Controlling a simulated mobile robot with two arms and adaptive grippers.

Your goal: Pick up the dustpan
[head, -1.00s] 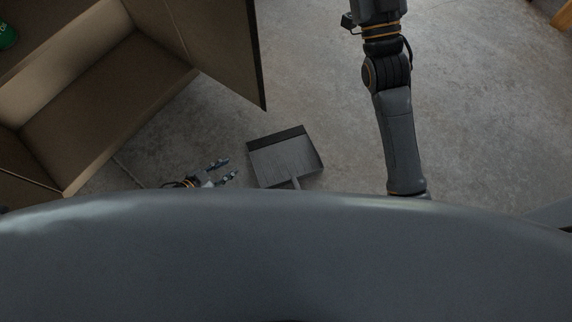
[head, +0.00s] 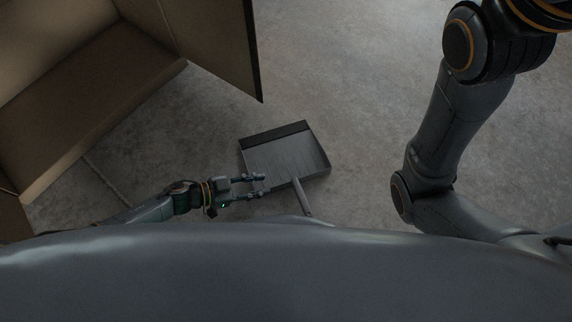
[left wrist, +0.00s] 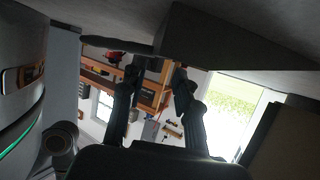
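The grey dustpan (head: 285,158) lies on the concrete floor in the middle of the head view, with a dark strip along its far edge. Its handle (head: 302,198) points toward me, and its near end is hidden by my body. My left gripper (head: 264,184) is open, its two fingers pointing right toward the handle, with a gap before it. In the left wrist view, which is upside down, the open fingers (left wrist: 156,75) show with nothing between them. The dark dustpan (left wrist: 225,42) is at the top there. My right gripper is out of view.
A large open brown box or cabinet (head: 95,85) stands on the left, its panel (head: 222,45) reaching toward the dustpan. The floor (head: 360,110) right of the dustpan is clear up to my right arm.

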